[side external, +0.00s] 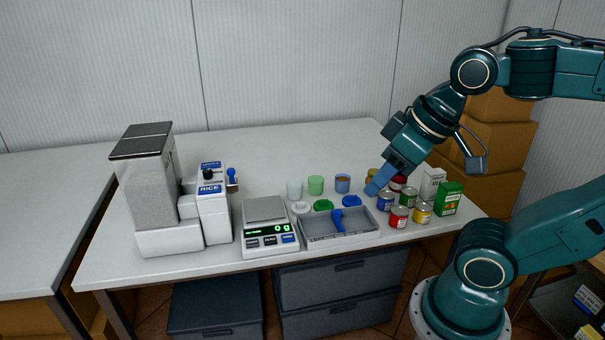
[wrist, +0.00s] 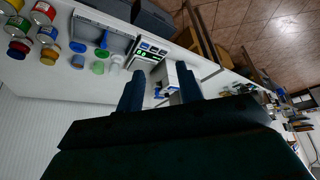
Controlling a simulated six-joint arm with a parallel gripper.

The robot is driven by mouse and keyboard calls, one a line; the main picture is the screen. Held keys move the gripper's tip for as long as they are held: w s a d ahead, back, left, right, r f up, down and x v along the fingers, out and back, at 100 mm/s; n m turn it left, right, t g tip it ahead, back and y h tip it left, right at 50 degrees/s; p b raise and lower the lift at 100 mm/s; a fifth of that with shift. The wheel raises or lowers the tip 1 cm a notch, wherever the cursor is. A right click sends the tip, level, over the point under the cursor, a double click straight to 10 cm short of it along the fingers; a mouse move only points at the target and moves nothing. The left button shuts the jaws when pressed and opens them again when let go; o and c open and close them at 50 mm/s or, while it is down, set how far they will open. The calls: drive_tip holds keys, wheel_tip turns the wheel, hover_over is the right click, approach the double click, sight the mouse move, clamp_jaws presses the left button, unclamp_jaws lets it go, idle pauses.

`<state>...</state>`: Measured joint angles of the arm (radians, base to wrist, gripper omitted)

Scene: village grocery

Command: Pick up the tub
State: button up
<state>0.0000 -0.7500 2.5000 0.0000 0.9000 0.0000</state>
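Three small tubs stand upright in a row on the table: a whitish one (side external: 294,190), a green one (side external: 315,185) and a blue one (side external: 342,184) with brown contents. A white lid (side external: 300,208), a green lid (side external: 323,205) and a blue lid (side external: 351,201) lie in front of them. My gripper (side external: 373,188) is to the right of the blue tub, above the table near the cans. In the wrist view its two fingers (wrist: 160,70) are apart with nothing between them. The green tub (wrist: 97,67) and blue tub (wrist: 78,61) lie left of the fingers there.
A grey tray (side external: 340,237) with a blue scoop (side external: 337,219) is in front of the lids. A scale (side external: 265,225) reads 0 g beside a rice dispenser (side external: 150,190). Several cans (side external: 399,217) and a green box (side external: 448,198) crowd the right. The table behind the tubs is clear.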

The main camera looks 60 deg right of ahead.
drive_tip(key=shift+o, duration=0.2)
drive_tip(key=o, duration=0.8)
drive_tip(key=shift+c, duration=0.2)
